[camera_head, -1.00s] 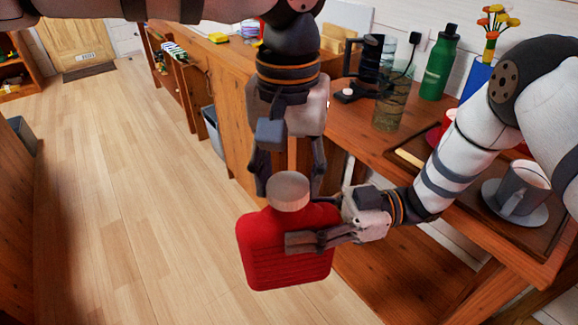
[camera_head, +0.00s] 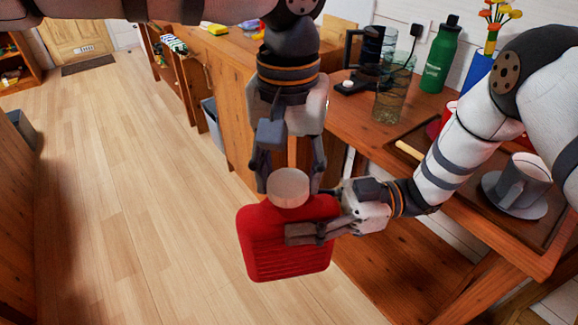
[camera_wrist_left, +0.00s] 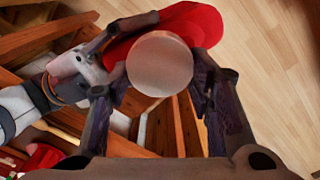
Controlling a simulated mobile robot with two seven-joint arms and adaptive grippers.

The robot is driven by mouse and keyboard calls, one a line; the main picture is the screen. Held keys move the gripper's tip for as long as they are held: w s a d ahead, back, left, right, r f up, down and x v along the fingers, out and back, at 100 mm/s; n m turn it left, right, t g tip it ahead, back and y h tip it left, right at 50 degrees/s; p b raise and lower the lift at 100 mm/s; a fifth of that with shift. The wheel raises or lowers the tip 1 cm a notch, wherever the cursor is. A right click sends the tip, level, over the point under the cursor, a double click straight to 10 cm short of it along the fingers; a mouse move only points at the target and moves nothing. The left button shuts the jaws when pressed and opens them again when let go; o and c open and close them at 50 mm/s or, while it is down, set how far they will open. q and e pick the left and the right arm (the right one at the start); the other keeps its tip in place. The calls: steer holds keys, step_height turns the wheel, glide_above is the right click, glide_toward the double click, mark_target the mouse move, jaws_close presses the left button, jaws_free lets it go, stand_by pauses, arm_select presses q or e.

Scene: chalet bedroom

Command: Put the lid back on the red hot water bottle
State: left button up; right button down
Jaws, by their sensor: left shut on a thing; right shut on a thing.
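The red hot water bottle (camera_head: 285,255) is held in the air, with its ribbed face towards the head camera. My right gripper (camera_head: 315,232) is shut on its body from the right side. The pale round lid (camera_head: 288,187) is at the bottle's top, between the fingers of my left gripper (camera_head: 289,180), which points down from above. In the left wrist view the lid (camera_wrist_left: 160,64) covers the bottle's neck, with the red bottle (camera_wrist_left: 190,22) behind it. The neck is hidden, so I cannot tell whether the lid is seated on it.
A wooden table (camera_head: 350,108) on the right bears a green bottle (camera_head: 440,55), a glass (camera_head: 391,95), and a tray (camera_head: 400,150) with a grey cup (camera_head: 522,182) on a saucer. A bin (camera_head: 212,122) stands by the furniture. The wooden floor (camera_head: 130,220) at left is clear.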

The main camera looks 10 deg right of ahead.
arm_select(q)
steer(key=m, duration=0.5)
steer(key=shift+s+d, duration=0.1)
steer(key=shift+d, duration=0.05)
steer(key=m, duration=0.4)
steer(key=shift+m, duration=0.4)
steer(key=o, duration=0.8)
